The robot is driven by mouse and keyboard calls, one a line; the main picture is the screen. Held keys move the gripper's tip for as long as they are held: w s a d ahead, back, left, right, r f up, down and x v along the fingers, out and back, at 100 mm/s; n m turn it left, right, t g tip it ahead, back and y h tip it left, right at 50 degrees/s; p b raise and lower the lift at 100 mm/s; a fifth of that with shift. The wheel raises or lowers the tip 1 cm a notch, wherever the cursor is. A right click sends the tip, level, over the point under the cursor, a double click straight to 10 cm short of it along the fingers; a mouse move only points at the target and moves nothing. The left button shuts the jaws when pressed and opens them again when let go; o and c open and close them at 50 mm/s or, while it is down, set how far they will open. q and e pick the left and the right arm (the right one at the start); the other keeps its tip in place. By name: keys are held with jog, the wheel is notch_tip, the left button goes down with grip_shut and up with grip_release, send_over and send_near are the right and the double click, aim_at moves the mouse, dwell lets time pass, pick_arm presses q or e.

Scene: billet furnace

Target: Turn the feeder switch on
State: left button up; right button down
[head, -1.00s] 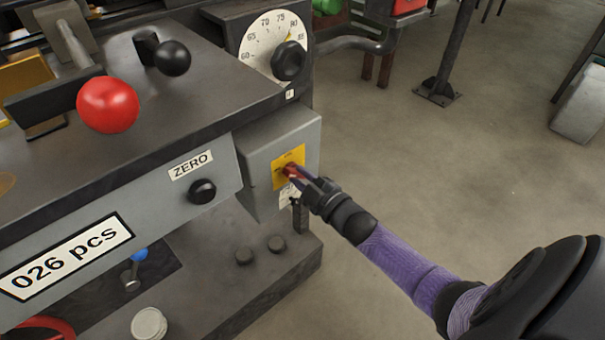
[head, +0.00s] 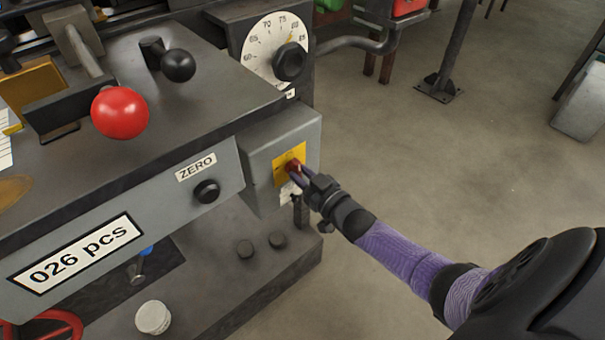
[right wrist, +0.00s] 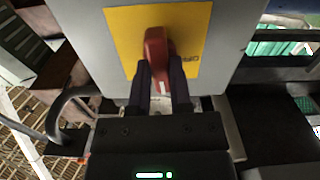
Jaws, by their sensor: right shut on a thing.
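The feeder switch is a red rotary handle (head: 293,167) on a yellow plate (head: 281,172), on the front of a grey box (head: 256,150) at the machine's right corner. My right gripper (head: 298,178) is at the switch, its fingers shut on the red handle. In the right wrist view the red handle (right wrist: 157,55) stands between the two dark fingers (right wrist: 160,85), nearly upright with a slight tilt, a white mark near its lower end. The yellow plate (right wrist: 122,35) shows behind it; part of its lettering is hidden. My left gripper is not in view.
A ZERO knob (head: 206,191) and a counter plate reading 026 pcs (head: 75,254) are left of the box. Above are a red ball lever (head: 120,112), a black ball lever (head: 178,65) and a round dial (head: 275,50). The floor (head: 480,170) to the right is open.

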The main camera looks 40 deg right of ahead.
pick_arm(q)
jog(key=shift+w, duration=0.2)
pick_arm(e)
jog(key=shift+m, duration=0.5)
jog(key=shift+f, duration=0.1)
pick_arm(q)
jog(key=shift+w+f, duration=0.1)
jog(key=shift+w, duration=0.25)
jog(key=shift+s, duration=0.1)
pick_arm(e)
jog(key=c, duration=0.5)
grip_release()
jog(key=shift+c, duration=0.2)
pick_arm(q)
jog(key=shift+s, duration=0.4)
pick_arm(e)
jog(key=shift+s, duration=0.2)
pick_arm(q)
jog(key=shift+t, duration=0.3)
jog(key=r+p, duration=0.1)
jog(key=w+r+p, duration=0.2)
jog(key=p, duration=0.1)
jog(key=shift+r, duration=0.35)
pick_arm(e)
jog(key=s, duration=0.9)
jog(key=shift+s+d, duration=0.3)
jog(key=shift+d, duration=0.1)
